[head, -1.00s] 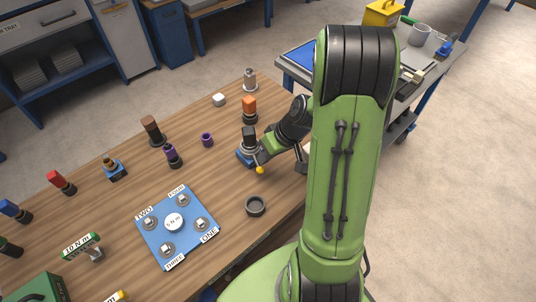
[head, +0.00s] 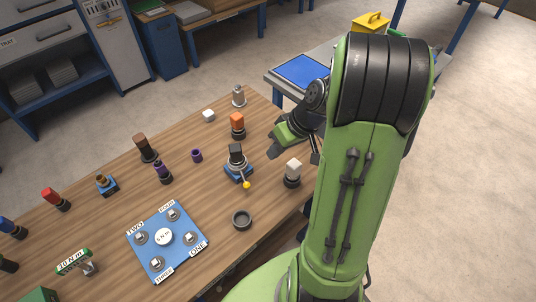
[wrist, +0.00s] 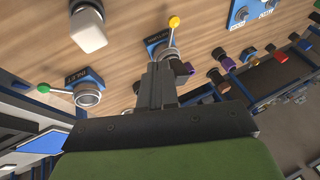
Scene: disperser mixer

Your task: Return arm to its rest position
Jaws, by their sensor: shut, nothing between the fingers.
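My gripper (head: 273,151) is held at the table's right edge, up and to the right of the black-topped device with the yellow-knobbed lever (head: 238,170). It is apart from that device and holds nothing. In the wrist view the two dark fingers (wrist: 158,72) are pressed together, with the yellow knob (wrist: 174,22) beyond their tips. My green arm rises on the right of the head view and hides part of the grey side table.
A white-topped black knob (head: 292,172) stands below the gripper. An orange-topped knob (head: 237,122), a grey piece (head: 238,96) and a black ring (head: 242,220) stand nearby. A blue labelled plate (head: 166,240) lies further left. The grey side table (head: 273,81) is behind.

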